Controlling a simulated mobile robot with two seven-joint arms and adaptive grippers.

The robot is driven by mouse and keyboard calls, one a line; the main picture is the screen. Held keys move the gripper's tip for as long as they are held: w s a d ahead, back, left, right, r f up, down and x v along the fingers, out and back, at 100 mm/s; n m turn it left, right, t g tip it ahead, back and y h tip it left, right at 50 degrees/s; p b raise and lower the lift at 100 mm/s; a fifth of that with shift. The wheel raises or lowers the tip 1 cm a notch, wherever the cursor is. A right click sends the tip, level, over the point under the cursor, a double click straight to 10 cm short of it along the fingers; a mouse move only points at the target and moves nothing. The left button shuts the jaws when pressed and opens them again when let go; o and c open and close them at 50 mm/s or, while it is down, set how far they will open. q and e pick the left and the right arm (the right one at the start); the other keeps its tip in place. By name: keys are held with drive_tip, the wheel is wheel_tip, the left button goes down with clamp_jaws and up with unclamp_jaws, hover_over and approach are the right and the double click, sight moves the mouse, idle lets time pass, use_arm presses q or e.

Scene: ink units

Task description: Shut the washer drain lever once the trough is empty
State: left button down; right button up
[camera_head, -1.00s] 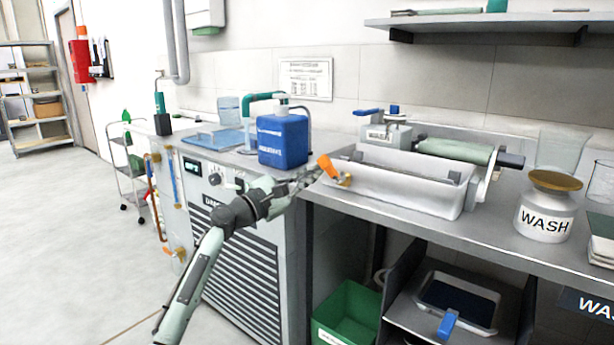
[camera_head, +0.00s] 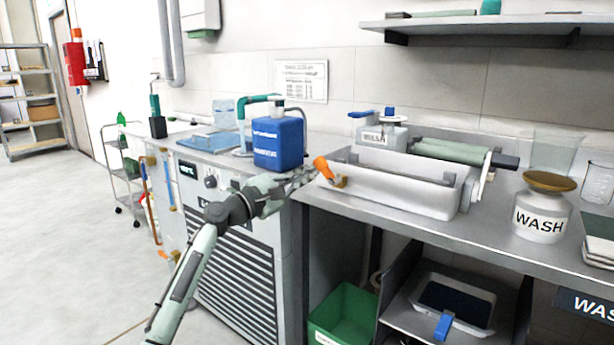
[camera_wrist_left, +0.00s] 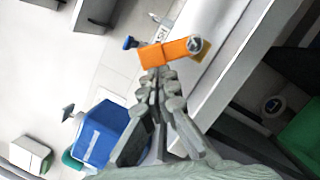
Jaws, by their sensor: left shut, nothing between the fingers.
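The washer trough (camera_head: 392,193) is a long pale tray on the steel bench, with a green roller (camera_head: 450,150) at its back right. I cannot see from here whether liquid lies in it. The orange drain lever (camera_head: 323,167) stands tilted up on a brass valve (camera_head: 340,182) at the trough's left end. It also shows in the left wrist view (camera_wrist_left: 166,52), just beyond the fingertips. My left gripper (camera_head: 312,175) is shut and empty, its tips close beside the lever; I cannot tell whether they touch. My right gripper is out of view.
A blue jug (camera_head: 279,142) stands on the chiller cabinet (camera_head: 240,260) behind my left gripper. A labelled wash box (camera_head: 382,134) sits behind the trough. A WASH jar (camera_head: 541,215) stands to its right. A green bin (camera_head: 342,316) is under the bench.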

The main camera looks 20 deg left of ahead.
sight(320, 161)
use_arm(q)
drive_tip(key=shift+r, duration=0.15)
drive_tip(key=m, duration=0.1)
drive_tip(key=r+m, duration=0.1)
drive_tip(key=m, duration=0.1)
drive_tip(key=shift+s+d+r+g, duration=0.1)
drive_tip(key=shift+d+r+g, duration=0.1)
drive_tip(key=shift+g, duration=0.2)
drive_tip(key=shift+s+d+r+m, duration=0.1)
drive_tip(key=shift+d+r+m, duration=0.05)
drive_tip(key=shift+m, duration=0.4)
drive_tip(key=shift+d+r+m, duration=0.1)
drive_tip(key=shift+r+m, duration=0.05)
drive_tip(key=shift+m, duration=0.4)
drive_tip(key=shift+s+d+r+m+g+p, duration=0.15)
drive_tip(key=shift+r+m+g+p, duration=0.15)
drive_tip(key=shift+m, duration=0.2)
drive_tip(key=shift+w+d+r+m+g+p, duration=0.1)
drive_tip(key=shift+d+m+g+p, duration=0.1)
drive_tip(key=shift+m+p, duration=0.25)
drive_tip(key=shift+s+m, duration=0.1)
drive_tip(key=shift+m, duration=0.25)
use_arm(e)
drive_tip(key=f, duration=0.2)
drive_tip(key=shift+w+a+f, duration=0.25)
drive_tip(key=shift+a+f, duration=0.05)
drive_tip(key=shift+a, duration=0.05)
